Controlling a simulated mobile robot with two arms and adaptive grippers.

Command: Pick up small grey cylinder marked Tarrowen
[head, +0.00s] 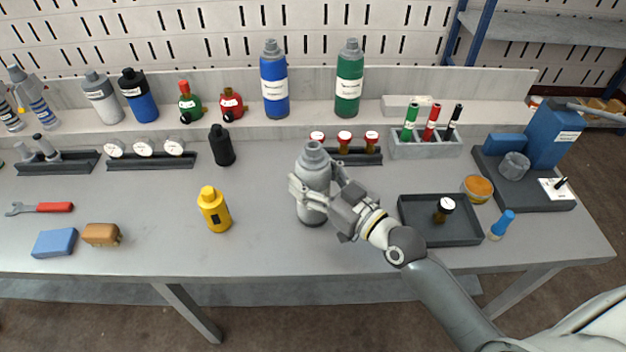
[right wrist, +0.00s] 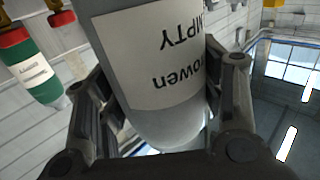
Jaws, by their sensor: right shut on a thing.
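The small grey cylinder (head: 314,172) stands upright in the middle of the workbench in the head view. In the right wrist view the grey cylinder (right wrist: 190,125) fills the middle, with a white label whose upside-down text reads "...owen" and "MPTY". My right gripper is shut around its body, one finger on each side. I cannot tell whether its base touches the bench. My left gripper does not show.
A yellow bottle (head: 214,210) and a black bottle (head: 221,146) stand to the left. A dark tray (head: 415,234) lies right of my gripper. Behind are a rack with red-capped vials (head: 344,138) and tall blue (head: 274,82) and green (head: 348,88) cylinders on the ledge. The front middle bench is clear.

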